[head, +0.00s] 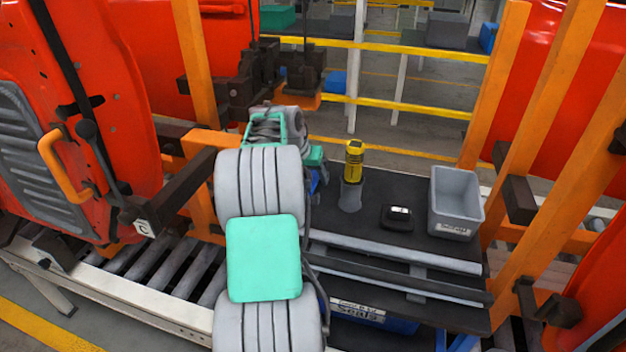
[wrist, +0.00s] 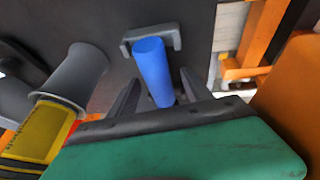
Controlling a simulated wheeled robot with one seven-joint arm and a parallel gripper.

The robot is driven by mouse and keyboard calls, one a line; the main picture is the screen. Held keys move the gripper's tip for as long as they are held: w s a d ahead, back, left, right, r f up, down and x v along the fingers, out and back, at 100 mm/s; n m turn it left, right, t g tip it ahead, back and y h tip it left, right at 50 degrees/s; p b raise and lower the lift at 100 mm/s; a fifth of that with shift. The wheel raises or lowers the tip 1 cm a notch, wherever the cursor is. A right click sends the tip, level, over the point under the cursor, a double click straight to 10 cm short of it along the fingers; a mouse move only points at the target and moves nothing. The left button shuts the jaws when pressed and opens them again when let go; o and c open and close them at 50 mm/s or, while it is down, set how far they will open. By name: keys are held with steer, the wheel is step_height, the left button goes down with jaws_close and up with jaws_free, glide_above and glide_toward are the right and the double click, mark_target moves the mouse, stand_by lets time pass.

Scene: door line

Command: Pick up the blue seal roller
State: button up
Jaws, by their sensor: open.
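The blue seal roller (wrist: 152,68) is a plain blue cylinder in the wrist view. Its far end is by a grey bracket (wrist: 150,38) on the dark surface, and its near end runs down toward my palm. My gripper (wrist: 160,78) is open, with one dark finger on each side of the roller. A gap seems to show on both sides; I cannot tell whether either finger touches it. In the head view only a small blue patch (head: 314,182) shows beside my arm, which hides most of that spot.
A yellow tool (head: 354,155) stands in a grey cup (head: 350,195), close to my gripper in the wrist view. A black object (head: 397,217) and a grey bin (head: 456,200) stand right on the dark bench. Orange posts and red door panels flank it.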

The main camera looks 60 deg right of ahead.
steer(key=shift+c, duration=0.4)
jaws_close()
stand_by(0.4)
